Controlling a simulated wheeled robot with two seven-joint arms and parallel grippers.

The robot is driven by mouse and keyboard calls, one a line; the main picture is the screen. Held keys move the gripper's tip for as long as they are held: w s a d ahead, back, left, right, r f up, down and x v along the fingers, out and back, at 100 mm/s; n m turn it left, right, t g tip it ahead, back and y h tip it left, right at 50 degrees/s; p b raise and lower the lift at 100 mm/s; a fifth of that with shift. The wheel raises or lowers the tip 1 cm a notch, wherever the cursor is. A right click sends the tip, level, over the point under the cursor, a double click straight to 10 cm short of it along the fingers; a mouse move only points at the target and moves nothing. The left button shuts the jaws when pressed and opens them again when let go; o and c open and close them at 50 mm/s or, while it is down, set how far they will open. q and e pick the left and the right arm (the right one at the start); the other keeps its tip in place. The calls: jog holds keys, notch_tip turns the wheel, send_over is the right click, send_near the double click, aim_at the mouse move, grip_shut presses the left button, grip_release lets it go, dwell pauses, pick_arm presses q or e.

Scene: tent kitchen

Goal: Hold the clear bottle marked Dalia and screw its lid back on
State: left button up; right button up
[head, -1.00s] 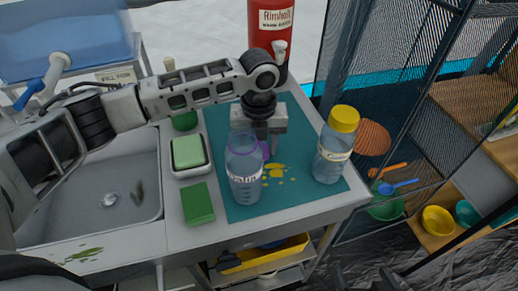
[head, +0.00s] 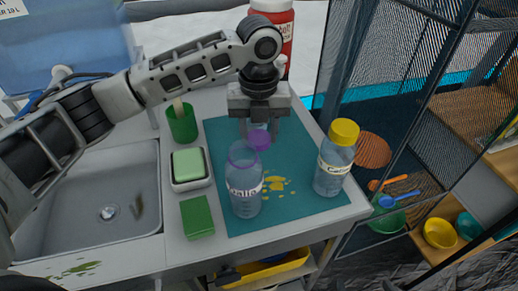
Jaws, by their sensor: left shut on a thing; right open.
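The clear bottle marked Dalia (head: 244,187) stands upright on the teal mat (head: 215,135), with no lid on it and a purple ring at its open top. My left gripper (head: 259,128) is just behind and above the bottle's mouth, pointing down. It is shut on the purple lid (head: 259,140), which hangs apart from the bottle, slightly to its right in the picture. A bluish clear part shows between the fingers above the purple. I do not see my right gripper.
A clear bottle with a yellow lid (head: 343,133) stands on the mat at right. A green sponge (head: 197,217), a soap dish (head: 190,168) and a green cup (head: 182,124) stand left of the mat, beside the sink (head: 105,190). A red bottle (head: 285,32) stands behind.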

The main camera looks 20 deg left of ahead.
aim_at(260, 137)
pick_arm(q)
notch_tip(260, 137, up, 10)
pick_arm(e)
jog(key=shift+s+a+f, duration=0.1)
jog(key=shift+s+a, duration=0.05)
jog(key=shift+c, duration=0.2)
